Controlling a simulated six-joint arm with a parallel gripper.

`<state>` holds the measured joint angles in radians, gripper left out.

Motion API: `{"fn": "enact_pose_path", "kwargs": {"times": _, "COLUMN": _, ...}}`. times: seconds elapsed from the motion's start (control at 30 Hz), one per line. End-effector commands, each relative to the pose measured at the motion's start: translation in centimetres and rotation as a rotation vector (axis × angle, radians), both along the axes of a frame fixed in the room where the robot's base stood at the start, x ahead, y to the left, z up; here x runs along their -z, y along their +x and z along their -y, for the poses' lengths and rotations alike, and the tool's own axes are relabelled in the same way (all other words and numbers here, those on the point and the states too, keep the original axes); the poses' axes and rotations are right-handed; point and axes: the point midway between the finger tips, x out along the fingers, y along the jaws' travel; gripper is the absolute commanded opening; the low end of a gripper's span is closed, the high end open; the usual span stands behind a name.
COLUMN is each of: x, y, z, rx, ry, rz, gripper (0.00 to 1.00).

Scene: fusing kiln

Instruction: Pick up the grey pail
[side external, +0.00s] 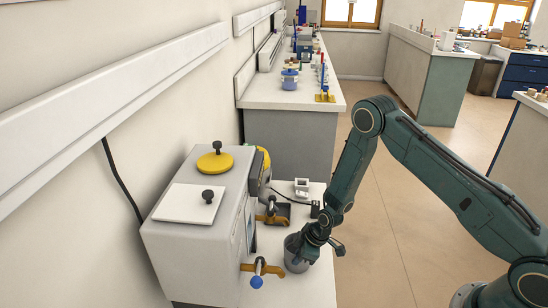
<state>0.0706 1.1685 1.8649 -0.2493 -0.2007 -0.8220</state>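The grey pail (294,262) stands on the white bench top beside the kiln, in the lower middle of the side external view. My gripper (316,250) is at the pail, over its right and upper part, and hides much of it. The fingertips do not show clearly, so I cannot tell whether they touch the pail or are closed on it.
The white kiln (185,250) stands left of the pail, with a yellow round lid (215,162) and a white square lid (188,204) on top. An orange-brown handle with a blue knob (257,283) juts out near the pail. A small white block (301,188) lies behind.

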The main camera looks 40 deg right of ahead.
Motion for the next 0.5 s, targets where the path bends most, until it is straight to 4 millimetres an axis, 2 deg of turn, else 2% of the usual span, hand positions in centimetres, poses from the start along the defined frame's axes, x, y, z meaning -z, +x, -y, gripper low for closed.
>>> {"fn": "enact_pose_path", "kwargs": {"times": 0.27, "x": -0.2, "y": 0.1, "z": 0.0, "rx": -0.001, "ry": 0.000, "rz": 0.002, "gripper": 0.00}}
{"fn": "enact_pose_path", "kwargs": {"times": 0.5, "x": -1.3, "y": 0.1, "z": 0.0, "rx": 0.000, "ry": 0.000, "rz": 0.004, "gripper": 0.00}}
